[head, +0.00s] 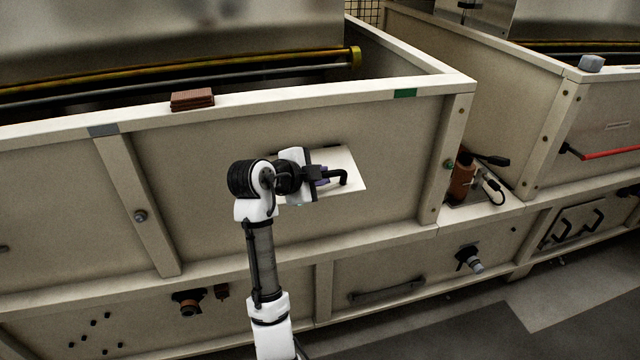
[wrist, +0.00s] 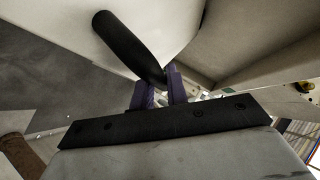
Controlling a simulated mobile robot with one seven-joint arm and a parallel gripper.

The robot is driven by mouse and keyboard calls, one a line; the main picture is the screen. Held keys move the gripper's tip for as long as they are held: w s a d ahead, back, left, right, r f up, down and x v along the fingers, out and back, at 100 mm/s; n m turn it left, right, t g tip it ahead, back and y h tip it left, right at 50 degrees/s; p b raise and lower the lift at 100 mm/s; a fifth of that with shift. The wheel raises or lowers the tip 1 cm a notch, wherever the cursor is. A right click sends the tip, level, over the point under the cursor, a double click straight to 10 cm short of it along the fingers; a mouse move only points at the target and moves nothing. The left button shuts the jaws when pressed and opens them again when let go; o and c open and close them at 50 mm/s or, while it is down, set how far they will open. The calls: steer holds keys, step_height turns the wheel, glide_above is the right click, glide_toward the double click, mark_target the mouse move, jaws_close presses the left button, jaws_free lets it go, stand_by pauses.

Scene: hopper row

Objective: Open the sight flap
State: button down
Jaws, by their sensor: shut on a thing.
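The sight flap (head: 352,160) is a pale panel on the front wall of the hopper, with dark hinge pieces along its top edge. It looks brighter than the wall and appears tilted outward from it; how far is hard to tell. Its black bent handle (head: 342,177) sticks out at the front. My gripper (head: 322,176) is at the flap, shut on the handle, and hides the flap's left part. In the wrist view, the purple fingers of my gripper (wrist: 160,91) close around one end of the handle (wrist: 128,46), with the pale flap (wrist: 165,22) behind it.
A brown block (head: 192,99) lies on the hopper rim above. A brown cylinder (head: 463,178) and a dark-handled fitting (head: 492,185) stand on the ledge to the right. Below are a dark bar handle (head: 387,291) and knobs (head: 470,260). Grey floor lies in front.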

steer(key=shift+w+a+r, duration=0.1)
steer(key=shift+w+r, duration=0.1)
steer(key=shift+r, duration=0.5)
steer(key=shift+w+a+r+n+g+p, duration=0.15)
steer(key=shift+r+n+g+p, duration=0.3)
steer(key=shift+p, duration=0.25)
steer(key=c, duration=1.4)
jaws_free()
steer(key=shift+w+f, duration=0.15)
steer(key=shift+f, duration=0.05)
steer(key=shift+r, duration=0.1)
steer(key=b+v, duration=0.3)
steer(key=v, duration=1.1)
